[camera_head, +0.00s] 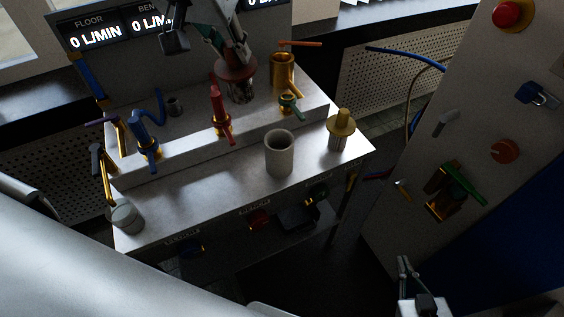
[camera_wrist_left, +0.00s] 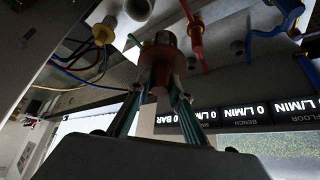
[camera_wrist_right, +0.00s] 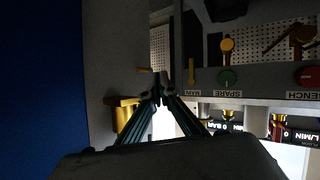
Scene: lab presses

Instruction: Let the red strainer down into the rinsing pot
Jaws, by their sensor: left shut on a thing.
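The red strainer (camera_head: 236,68) has a dark red top and a mesh basket. It hangs upright from my left gripper (camera_head: 226,44), over the bench's raised back step. In the left wrist view the strainer (camera_wrist_left: 161,42) is between the fingertips of my left gripper (camera_wrist_left: 165,84). A plain grey-white pot (camera_head: 279,155), open at the top, stands on the lower bench top, in front and right of the strainer and apart from it. Its rim shows in the left wrist view (camera_wrist_left: 138,9). My right gripper (camera_head: 405,266) is low at the right, empty, its fingers together in the right wrist view (camera_wrist_right: 157,88).
A yellow-topped strainer (camera_head: 341,127) stands right of the pot. Red (camera_head: 217,107) and blue (camera_head: 142,128) taps, a brass cup-like fitting (camera_head: 283,70) and a green-handled valve (camera_head: 290,101) line the step. A grey jar (camera_head: 126,218) sits front left. Bench top left of the pot is clear.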

